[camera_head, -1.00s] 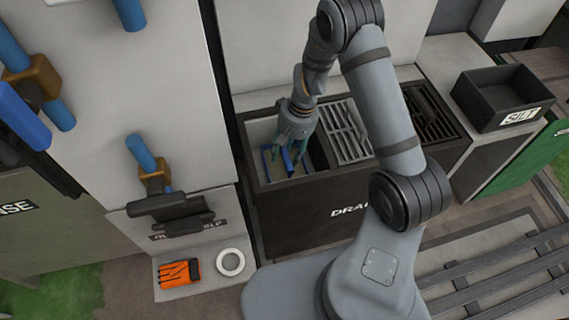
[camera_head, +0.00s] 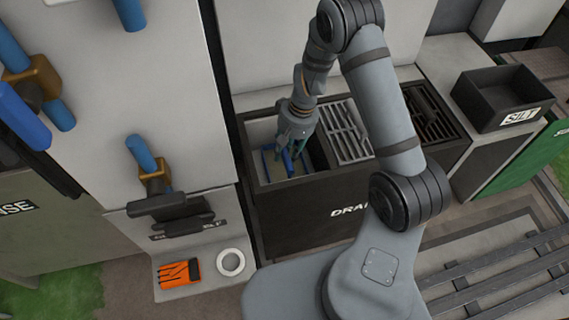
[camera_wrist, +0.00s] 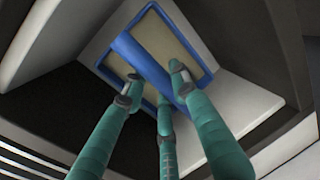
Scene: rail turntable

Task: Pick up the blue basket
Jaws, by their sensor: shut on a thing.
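The blue basket (camera_head: 268,163) sits low in the left, open bay of the dark drain unit (camera_head: 320,215). In the wrist view its blue rim and broad blue handle bar (camera_wrist: 140,57) show, with a pale beige inside. My gripper (camera_head: 289,155) reaches down into the bay from above. In the wrist view the three teal fingers of my gripper (camera_wrist: 155,90) are shut around the handle bar, with fingertips on both sides of it. The fingers hide part of the basket in the head view.
Two grates (camera_head: 345,130) cover the bays to the right. A black SILT bin (camera_head: 503,97) stands farther right. A tall pale cabinet (camera_head: 165,75) is close on the left. Orange gloves (camera_head: 180,273) and a white ring (camera_head: 231,262) lie at front left.

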